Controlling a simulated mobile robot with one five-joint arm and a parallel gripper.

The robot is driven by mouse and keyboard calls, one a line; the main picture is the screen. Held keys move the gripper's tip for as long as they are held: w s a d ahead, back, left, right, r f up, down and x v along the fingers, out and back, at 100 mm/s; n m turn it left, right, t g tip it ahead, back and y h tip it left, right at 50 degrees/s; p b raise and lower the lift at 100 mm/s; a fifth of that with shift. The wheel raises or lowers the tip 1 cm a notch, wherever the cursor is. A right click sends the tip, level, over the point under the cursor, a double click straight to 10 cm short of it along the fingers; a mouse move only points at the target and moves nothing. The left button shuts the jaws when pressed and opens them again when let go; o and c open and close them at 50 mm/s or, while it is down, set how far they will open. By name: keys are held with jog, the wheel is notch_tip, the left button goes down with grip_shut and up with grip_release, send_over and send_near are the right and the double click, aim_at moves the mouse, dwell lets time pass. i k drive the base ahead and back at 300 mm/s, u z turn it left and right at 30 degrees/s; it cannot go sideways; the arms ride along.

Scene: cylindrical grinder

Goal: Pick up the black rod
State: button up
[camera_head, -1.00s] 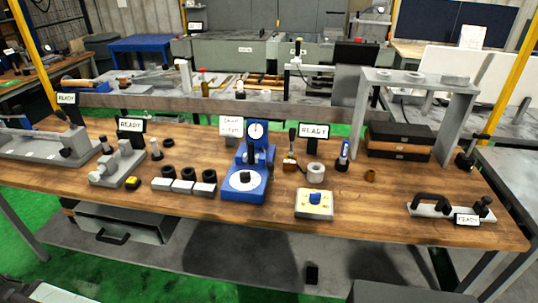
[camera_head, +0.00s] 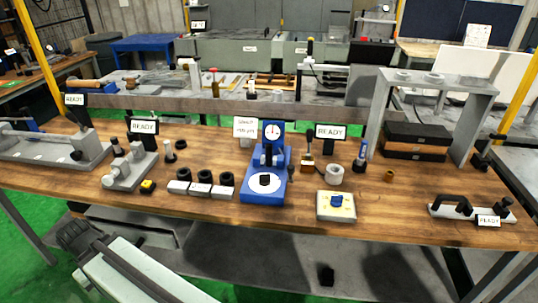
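No single black rod can be told for sure at this size. A short dark upright piece (camera_head: 118,147) stands at the back of a grey fixture (camera_head: 128,172) on the left of the wooden bench. A small upright pin, dark and grey (camera_head: 169,152), stands just right of that fixture. A pale link of my arm (camera_head: 135,272) with a dark ribbed end (camera_head: 80,236) shows at the lower left, in front of the bench. My gripper's fingers do not show.
A black handled fixture (camera_head: 460,208) lies at the right. The bench's front strip is mostly clear.

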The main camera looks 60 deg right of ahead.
aim_at(269, 147)
jog(key=i, duration=0.9)
jog(key=u, duration=0.05)
